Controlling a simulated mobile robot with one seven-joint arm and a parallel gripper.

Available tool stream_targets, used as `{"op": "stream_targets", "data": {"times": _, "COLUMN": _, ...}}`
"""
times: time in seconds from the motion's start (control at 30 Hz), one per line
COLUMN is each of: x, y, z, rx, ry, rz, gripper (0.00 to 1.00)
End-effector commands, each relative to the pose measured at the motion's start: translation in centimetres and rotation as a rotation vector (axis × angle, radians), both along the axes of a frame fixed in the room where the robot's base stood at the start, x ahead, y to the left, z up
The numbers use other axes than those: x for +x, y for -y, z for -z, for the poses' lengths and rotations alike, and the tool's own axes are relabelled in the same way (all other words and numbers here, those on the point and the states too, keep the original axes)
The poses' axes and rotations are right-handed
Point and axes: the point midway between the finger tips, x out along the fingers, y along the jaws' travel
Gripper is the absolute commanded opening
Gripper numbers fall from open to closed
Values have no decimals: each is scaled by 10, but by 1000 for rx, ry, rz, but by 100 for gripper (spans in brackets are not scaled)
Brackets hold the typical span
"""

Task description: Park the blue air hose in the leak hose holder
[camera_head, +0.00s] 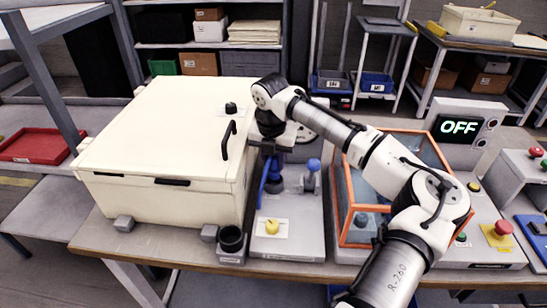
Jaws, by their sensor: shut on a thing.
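My gripper (270,150) is beside the right side of the cream box, above the grey base plate. It points down and is shut on the upper end of the blue air hose (266,178), which hangs below the jaws. The grip itself is mostly hidden by the gripper body. A black, round, open-topped cup (232,240) stands on a small grey block at the table's front edge, left of the yellow knob; it looks like the leak hose holder and appears empty. The hose is behind and to the right of this cup, apart from it.
The large cream box (160,140) with a black handle stands left. A yellow knob (271,227) sits on the grey plate's front. A blue-topped grey fitting (312,175) stands right of the hose.

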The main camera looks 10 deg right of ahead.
Motion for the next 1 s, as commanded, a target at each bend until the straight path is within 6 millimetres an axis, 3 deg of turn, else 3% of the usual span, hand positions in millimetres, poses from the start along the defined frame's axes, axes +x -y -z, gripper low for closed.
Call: {"op": "stream_targets", "data": {"times": 1.0, "x": 0, "y": 0, "z": 26, "rx": 1, "ry": 0, "rz": 0, "gripper": 4}}
